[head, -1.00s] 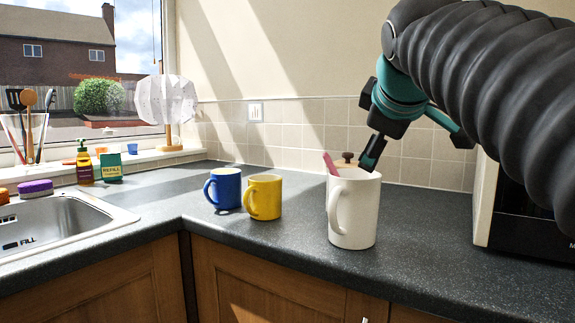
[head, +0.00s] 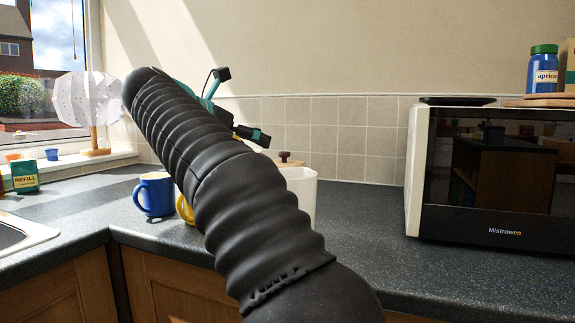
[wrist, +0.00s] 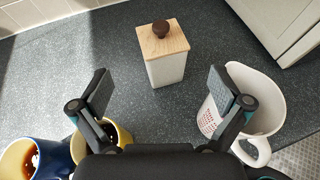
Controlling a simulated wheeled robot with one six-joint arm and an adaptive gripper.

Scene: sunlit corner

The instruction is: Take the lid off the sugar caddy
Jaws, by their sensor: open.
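The sugar caddy (wrist: 166,70) is a white square canister in the wrist view, upright on the counter. Its wooden lid (wrist: 176,41) is on top, with a dark round knob (wrist: 161,29). My gripper (wrist: 161,88) is open and empty. The caddy appears beyond and between its spread fingers in the wrist view, not touching them. In the head view my gripper (head: 241,105) is up and left of the lid, partly behind my arm.
A yellow mug (wrist: 121,137) and blue mug (wrist: 50,158) are at lower left. A microwave (head: 414,172) stands right; the tiled wall (head: 340,140) is behind.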

